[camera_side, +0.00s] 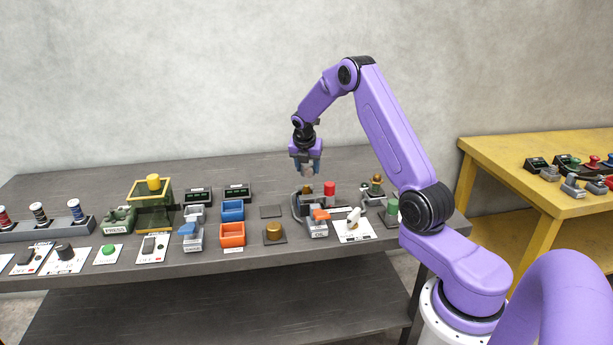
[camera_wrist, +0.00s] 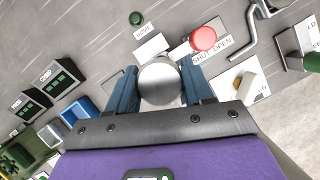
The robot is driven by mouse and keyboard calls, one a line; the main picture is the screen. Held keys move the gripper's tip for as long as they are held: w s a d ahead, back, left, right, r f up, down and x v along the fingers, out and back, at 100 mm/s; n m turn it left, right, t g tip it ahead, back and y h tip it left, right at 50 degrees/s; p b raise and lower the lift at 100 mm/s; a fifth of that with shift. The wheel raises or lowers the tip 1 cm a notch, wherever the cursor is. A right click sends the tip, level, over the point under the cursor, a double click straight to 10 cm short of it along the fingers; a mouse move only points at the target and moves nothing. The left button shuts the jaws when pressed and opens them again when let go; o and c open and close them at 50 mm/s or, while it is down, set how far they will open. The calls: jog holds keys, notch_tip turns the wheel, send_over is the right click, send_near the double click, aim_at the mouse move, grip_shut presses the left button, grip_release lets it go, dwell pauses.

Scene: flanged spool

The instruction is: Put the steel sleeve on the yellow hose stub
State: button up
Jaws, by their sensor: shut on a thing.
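I cannot clearly identify the yellow hose stub. A brass-yellow cylinder (camera_side: 273,230) stands on a dark square plate left of and nearer than my gripper. What lies directly under the sleeve is hidden in the wrist view.
A grey fixture with an orange lever (camera_side: 320,215) and a red cylinder (camera_side: 330,188) stand below my gripper. Blue (camera_side: 232,210) and orange (camera_side: 232,234) bins are to the left, with small displays (camera_side: 237,192) behind. A white-handled switch (camera_side: 353,215) is at right.

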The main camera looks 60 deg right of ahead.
aim_at(307, 186)
jog(key=shift+w+d+f, duration=0.2)
jog(key=shift+w+f, duration=0.2)
jog(key=shift+f, duration=1.65)
jog(key=shift+f, duration=0.6)
jog(key=o, duration=1.1)
jog(key=shift+c, duration=0.2)
